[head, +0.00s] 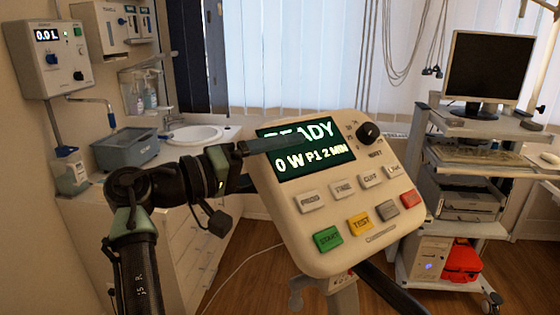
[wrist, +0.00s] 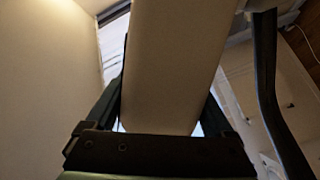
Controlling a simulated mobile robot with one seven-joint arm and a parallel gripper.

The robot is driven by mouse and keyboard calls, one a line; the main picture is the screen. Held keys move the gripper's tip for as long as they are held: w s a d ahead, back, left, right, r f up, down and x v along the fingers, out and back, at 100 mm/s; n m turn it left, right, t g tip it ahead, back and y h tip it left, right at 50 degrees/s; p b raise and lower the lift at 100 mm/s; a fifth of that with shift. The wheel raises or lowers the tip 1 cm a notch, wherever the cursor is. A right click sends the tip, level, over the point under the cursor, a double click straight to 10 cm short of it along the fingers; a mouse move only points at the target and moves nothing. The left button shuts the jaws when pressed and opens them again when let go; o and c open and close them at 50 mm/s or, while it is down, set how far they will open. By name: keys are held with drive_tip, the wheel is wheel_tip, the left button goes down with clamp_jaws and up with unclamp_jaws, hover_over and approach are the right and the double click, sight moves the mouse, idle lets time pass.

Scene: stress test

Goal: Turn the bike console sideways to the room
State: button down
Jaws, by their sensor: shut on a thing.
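The bike console (head: 338,208) is a beige box with a dark screen (head: 305,150) reading "READY" and "0 W P1 2 MIN". It has a black knob, grey keys, a green START key and a yellow TEST key. Its face is turned towards the head camera and tilted in the picture. My gripper (head: 282,143) comes from the left and is shut on the console's left edge. One finger lies across the screen and hides part of "READY". In the wrist view, the beige console body (wrist: 175,70) fills the space between my gripper's fingers (wrist: 165,108).
A trolley (head: 465,228) with a monitor (head: 490,66), keyboard and printer stands at the right. A counter with a sink (head: 194,134) is behind my arm. Wall devices (head: 55,60) hang at the upper left. A dark bar (head: 392,290) shows below the console.

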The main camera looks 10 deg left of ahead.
idle(0.4)
unclamp_jaws()
drive_tip(key=shift+w+d, duration=0.1)
drive_tip(key=b+v, duration=0.3)
drive_tip(key=v, duration=1)
